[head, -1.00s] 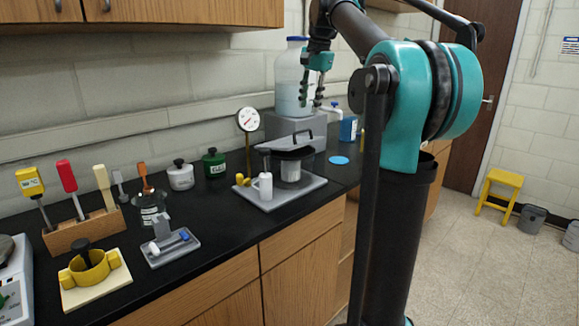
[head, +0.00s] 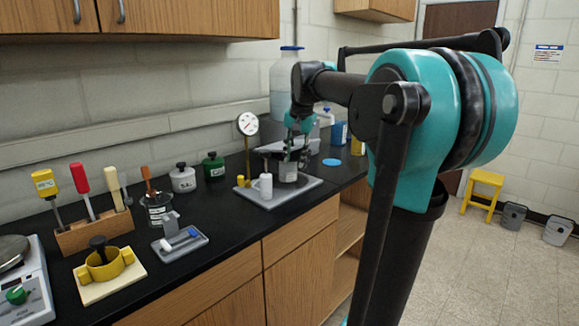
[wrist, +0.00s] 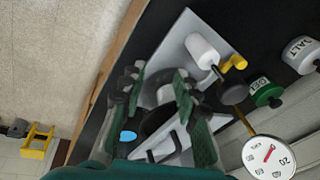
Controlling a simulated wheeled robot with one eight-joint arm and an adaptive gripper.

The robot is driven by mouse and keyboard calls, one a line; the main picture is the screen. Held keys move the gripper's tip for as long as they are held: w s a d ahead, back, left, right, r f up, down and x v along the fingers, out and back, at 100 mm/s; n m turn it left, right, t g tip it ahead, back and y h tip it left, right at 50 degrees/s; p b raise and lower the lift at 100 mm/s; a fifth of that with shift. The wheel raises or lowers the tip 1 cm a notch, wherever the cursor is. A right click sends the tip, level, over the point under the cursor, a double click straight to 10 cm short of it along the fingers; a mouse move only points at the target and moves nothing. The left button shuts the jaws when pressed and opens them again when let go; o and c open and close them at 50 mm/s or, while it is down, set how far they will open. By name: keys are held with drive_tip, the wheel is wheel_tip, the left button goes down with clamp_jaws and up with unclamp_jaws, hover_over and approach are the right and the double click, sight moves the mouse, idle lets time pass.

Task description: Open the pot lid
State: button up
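The pot stands on a grey base plate (head: 302,191), its pale body (head: 288,173) showing below my gripper in the head view. My gripper (head: 295,153) points down at the pot's top and hides much of the lid there. In the wrist view the dark round lid (wrist: 157,119) lies between and beyond the two green-backed fingers (wrist: 160,92). The fingers are spread apart with a gap between them, so the gripper is open. I cannot tell whether a finger touches the lid or its handle.
A dial gauge (head: 247,124) on a stem and a white cylinder (head: 265,186) stand close left of the pot. A large jug (head: 284,77) is behind. A blue disc (head: 332,162) lies right on the black counter. Jars, a tool rack (head: 92,232) and small fixtures fill the left.

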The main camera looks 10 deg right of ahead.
drive_tip(key=shift+s+a+f, duration=0.2)
drive_tip(key=shift+s+f, duration=0.15)
drive_tip(key=shift+f, duration=0.1)
drive_tip(key=shift+s+a+f, duration=0.15)
drive_tip(key=shift+s+f, duration=0.2)
drive_tip(key=shift+f, duration=0.1)
drive_tip(key=shift+c, duration=0.4)
drive_tip(key=shift+c, duration=1.1)
drive_tip(key=w+f+m+y, duration=0.1)
drive_tip(key=m, duration=0.1)
drive_tip(key=w+f+m+t+y, duration=0.1)
drive_tip(key=m+y, duration=0.1)
drive_tip(key=w+d+f+m+t+y, duration=0.1)
drive_tip(key=m, duration=0.2)
drive_tip(key=shift+w+f+y, duration=0.15)
drive_tip(key=shift+w+y, duration=0.1)
drive_tip(key=shift+y, duration=0.05)
clamp_jaws()
drive_tip(key=w+d+r+m+t+y, duration=0.1)
drive_tip(key=d+r+m+t+y, duration=0.15)
drive_tip(key=d+m+t, duration=0.4)
drive_tip(key=w+d+r+m+t+y, duration=0.1)
drive_tip(key=d+r+m+t+y, duration=0.2)
drive_tip(key=d+m, duration=0.5)
drive_tip(key=w+a+r+m, duration=0.1)
drive_tip(key=w+a, duration=0.6)
drive_tip(key=w, duration=0.1)
drive_tip(key=shift+t+h, duration=0.35)
drive_tip(key=shift+h, duration=0.1)
